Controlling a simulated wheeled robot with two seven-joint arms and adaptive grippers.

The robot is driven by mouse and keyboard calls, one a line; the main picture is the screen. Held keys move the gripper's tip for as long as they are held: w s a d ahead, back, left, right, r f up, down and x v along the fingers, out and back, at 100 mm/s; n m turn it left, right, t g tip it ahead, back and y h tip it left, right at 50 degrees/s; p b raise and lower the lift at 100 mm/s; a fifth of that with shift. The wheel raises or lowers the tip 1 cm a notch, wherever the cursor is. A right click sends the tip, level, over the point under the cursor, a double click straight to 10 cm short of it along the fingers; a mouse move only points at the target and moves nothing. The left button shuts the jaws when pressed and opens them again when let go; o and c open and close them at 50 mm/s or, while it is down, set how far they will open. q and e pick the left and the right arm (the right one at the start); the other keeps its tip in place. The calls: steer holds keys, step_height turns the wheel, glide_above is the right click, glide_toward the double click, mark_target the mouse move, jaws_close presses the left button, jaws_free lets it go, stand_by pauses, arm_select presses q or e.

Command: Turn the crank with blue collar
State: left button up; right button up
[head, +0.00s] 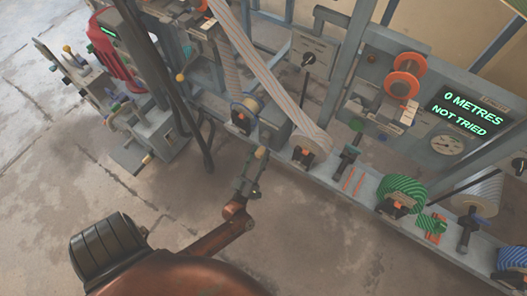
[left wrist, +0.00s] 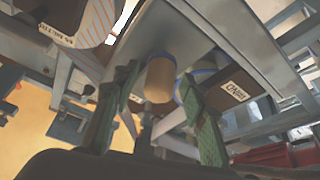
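The crank's tan grip with a blue collar (left wrist: 160,80) shows in the left wrist view, between the tips of my left gripper's two green fingers (left wrist: 158,80). Gaps show on both sides of the grip, so the fingers look open and not closed on it. In the head view my left gripper (head: 250,172) reaches up from the lower middle to the front of the machine. A tan piece (head: 261,153) shows at its tip. The crank's arm and pivot are not clear. My right gripper is not in view.
A display (head: 467,112) reads "0 METRES, NOT TRIED". A second bench (head: 140,130) stands at the left. A dark post (head: 180,80) stands left of my gripper. Bare floor lies in front.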

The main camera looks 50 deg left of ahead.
arm_select(q)
steer(key=shift+w+a+r, duration=0.15)
steer(key=shift+w, duration=0.15)
steer(key=shift+c, duration=0.4)
jaws_close()
